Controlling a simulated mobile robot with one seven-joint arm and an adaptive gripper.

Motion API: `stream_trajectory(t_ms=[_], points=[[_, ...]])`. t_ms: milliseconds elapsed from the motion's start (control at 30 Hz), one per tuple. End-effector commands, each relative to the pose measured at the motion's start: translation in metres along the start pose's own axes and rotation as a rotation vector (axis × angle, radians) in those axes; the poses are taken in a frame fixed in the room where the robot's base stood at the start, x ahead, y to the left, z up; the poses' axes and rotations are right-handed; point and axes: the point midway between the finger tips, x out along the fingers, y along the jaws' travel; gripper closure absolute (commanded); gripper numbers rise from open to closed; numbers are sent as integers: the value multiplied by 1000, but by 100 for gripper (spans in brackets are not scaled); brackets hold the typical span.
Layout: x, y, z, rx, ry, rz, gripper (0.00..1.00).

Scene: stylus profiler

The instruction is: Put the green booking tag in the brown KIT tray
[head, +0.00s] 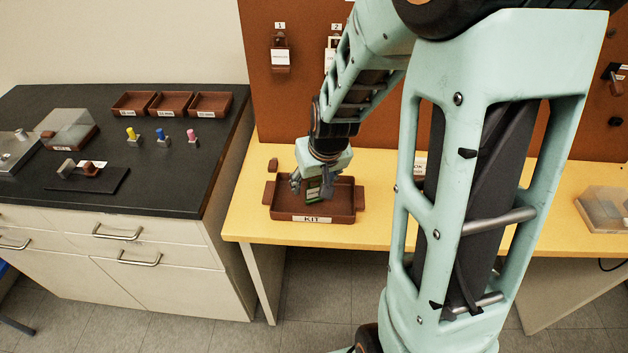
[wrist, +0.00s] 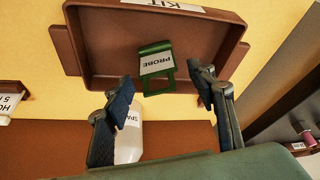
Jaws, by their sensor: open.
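The green booking tag (wrist: 157,62), with a white label reading PROBE, shows inside the outline of the brown KIT tray (wrist: 100,50) in the wrist view. Its end nearer my gripper overlaps the tray's wall; I cannot tell whether it lies flat or leans. In the head view the tag (head: 312,193) is partly hidden by my gripper (head: 310,188). The tray (head: 345,212) sits on the yellow table. My gripper (wrist: 160,82) is open above the tray's back side, its fingers apart on either side of the tag and not visibly touching it.
A white label (wrist: 128,140) starting with SPA shows behind the left finger in the wrist view. The brown pegboard (head: 285,110) stands behind the table. A dark bench (head: 160,180) at left holds three small trays (head: 172,103) and coloured pegs. A clear-covered box (head: 604,209) stands right.

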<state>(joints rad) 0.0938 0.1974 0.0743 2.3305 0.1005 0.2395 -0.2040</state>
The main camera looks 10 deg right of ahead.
Motion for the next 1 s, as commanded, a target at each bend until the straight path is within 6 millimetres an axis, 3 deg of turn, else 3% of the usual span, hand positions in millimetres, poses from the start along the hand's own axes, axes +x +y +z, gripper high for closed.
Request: stream_trajectory(t_ms=[333,1000], points=[[-5,0,-1,0,1,0,51],[-74,0,-10,0,1,0,51]])
